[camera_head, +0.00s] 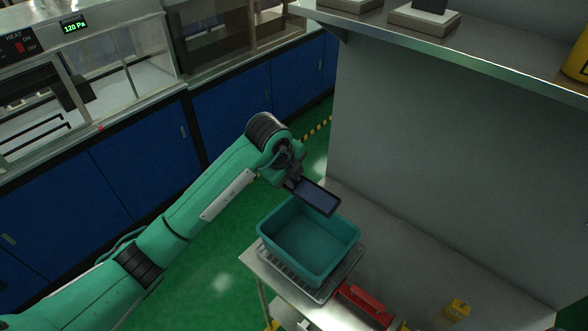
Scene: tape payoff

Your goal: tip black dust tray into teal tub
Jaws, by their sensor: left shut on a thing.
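The teal tub (308,243) stands on a wire rack at the near left end of the grey bench. Its inside looks empty. My left gripper (297,184) is above the tub's far rim, shut on the black dust tray (317,197). The tray is a dark, shallow rectangle held at one end, with its other end reaching right over the back of the tub. It looks slightly tilted. I cannot see any dust in it. The gripper's fingers are small and partly hidden by the wrist. My right gripper is not in view.
The wire rack (326,291) sits under the tub on the bench (425,268). A red tool or holder (365,302) and a small yellow block (457,309) lie to the right. A shelf (480,52) overhangs the back. Blue cabinets (140,158) line the left. The bench's middle is clear.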

